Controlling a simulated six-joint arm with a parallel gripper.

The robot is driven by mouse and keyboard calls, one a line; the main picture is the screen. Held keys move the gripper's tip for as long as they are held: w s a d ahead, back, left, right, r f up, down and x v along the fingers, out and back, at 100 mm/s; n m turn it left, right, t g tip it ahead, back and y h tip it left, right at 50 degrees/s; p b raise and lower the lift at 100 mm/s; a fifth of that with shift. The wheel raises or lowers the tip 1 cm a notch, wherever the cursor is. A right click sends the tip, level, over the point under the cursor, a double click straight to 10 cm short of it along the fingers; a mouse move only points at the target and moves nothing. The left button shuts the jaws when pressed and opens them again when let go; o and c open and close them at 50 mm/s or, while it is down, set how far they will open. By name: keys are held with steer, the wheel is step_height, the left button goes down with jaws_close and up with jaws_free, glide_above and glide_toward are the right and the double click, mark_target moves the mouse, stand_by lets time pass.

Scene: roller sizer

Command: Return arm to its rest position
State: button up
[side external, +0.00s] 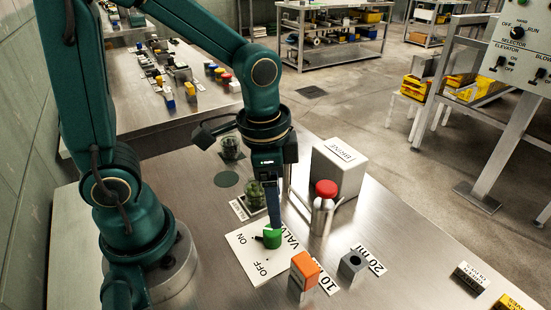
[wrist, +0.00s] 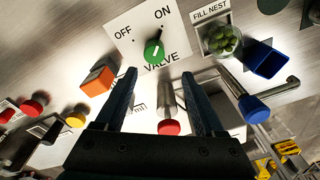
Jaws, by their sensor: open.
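My gripper (side external: 274,222) hangs over the bench, pointing down, with its tips just above or beside the green valve knob (side external: 272,239); the side view does not settle whether they touch. In the wrist view its two dark fingers (wrist: 160,82) are spread apart with nothing held between them. The knob (wrist: 154,52) shows beyond the fingertips, on a white VALVE plate (wrist: 185,42) marked ON and OFF. A small pale mark is on the knob; its exact direction is hard to read. My arm is bent and extended over the bench.
A white BRINE box (side external: 338,172) and a red-topped metal fitting (side external: 325,200) stand right of my gripper. An orange block (side external: 304,268) and grey block (side external: 352,263) are nearer the front. A glass with green contents (side external: 254,196) stands behind. A control panel (side external: 523,45) is at right.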

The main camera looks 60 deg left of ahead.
steer(key=s+a+r+n+t, duration=0.2)
steer(key=s+r+n+t, duration=0.2)
steer(key=s+r+n, duration=0.1)
steer(key=shift+r+n, duration=0.5)
steer(key=shift+r, duration=0.8)
